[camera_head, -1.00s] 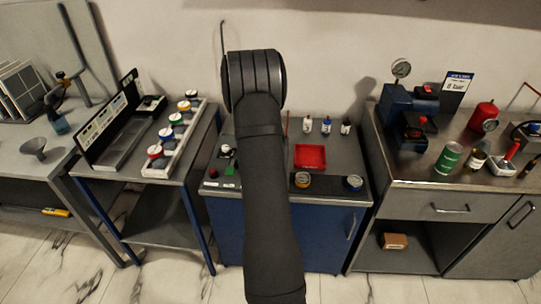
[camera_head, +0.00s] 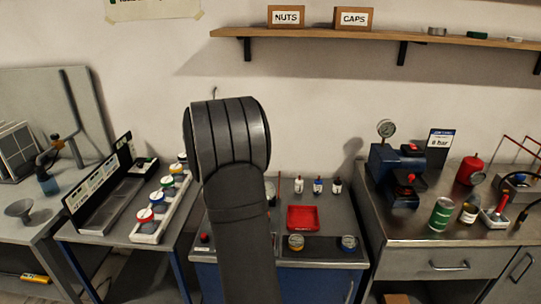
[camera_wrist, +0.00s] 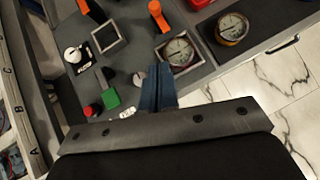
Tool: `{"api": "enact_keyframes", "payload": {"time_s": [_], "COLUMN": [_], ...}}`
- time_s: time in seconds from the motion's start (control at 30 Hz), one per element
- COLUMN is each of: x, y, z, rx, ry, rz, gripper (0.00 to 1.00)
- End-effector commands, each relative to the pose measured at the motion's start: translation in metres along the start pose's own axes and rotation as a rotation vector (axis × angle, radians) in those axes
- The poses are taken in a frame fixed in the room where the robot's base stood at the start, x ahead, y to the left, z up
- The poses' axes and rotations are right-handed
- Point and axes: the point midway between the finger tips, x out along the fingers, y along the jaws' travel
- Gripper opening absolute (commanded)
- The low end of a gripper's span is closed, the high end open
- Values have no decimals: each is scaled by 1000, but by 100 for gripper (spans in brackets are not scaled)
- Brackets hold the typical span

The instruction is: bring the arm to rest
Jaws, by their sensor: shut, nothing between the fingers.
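My gripper (camera_wrist: 158,88) shows in the wrist view with its blue fingers together and nothing between them. It is above the front part of the grey middle bench (camera_wrist: 205,70). In the head view my dark arm rises in front of the same bench (camera_head: 345,225) and hides its left part and the gripper. In the wrist view a round gauge (camera_wrist: 179,52) lies just past the fingertips, and a second gauge (camera_wrist: 232,28) sits further right. I cannot tell the height of the fingers above the bench.
A red tray (camera_head: 303,217) and small bottles (camera_head: 318,186) stand on the middle bench. A red button (camera_wrist: 91,110) and a green block (camera_wrist: 110,97) lie left of the fingers. A blue press (camera_head: 397,172) stands right. A shelf (camera_head: 400,37) hangs above.

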Motion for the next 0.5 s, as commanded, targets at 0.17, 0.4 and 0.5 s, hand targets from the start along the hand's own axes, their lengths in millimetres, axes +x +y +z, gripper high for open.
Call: {"api": "enact_keyframes", "payload": {"time_s": [0.17, 0.4, 0.5], "x": [1, 18, 33], "y": [0, 0, 0], "z": [0, 0, 0], "rx": [0, 0, -1], "ry": [0, 1, 2], "rz": [0, -1, -1], "gripper": [0, 0, 0]}}
